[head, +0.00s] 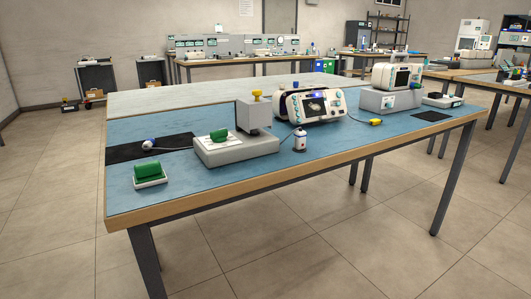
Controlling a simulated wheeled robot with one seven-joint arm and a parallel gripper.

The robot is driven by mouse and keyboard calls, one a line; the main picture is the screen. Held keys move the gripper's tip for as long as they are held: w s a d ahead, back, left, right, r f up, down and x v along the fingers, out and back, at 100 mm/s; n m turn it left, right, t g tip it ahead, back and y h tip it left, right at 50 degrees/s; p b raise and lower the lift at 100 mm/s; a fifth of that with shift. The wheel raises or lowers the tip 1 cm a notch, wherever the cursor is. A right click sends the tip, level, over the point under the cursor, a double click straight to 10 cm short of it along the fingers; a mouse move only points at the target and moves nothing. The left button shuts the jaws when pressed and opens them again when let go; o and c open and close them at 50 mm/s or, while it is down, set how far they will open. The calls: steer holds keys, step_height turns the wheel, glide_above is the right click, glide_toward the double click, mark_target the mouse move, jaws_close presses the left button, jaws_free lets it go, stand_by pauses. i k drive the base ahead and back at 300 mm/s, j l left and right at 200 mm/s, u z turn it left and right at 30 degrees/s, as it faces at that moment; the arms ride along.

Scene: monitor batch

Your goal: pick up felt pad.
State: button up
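I cannot tell for sure which thing is the felt pad. A green block (148,170) sits in a small white tray (150,184) at the table's front left corner. Another green piece (218,135) lies on the grey base (235,152) of a device with an upright column. A flat black mat (125,154) lies at the left, and a smaller black square (432,116) lies at the right end. My gripper is not in view.
The blue-topped table (215,182) has a wooden edge. A white monitor (313,106), a small white bottle (300,139), a yellow connector (375,122) and a second monitor (397,76) on a grey box stand on it. The front strip is mostly clear, and open floor lies before it.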

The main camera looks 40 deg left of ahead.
mark_target(148, 174)
steer(key=u, duration=2.35)
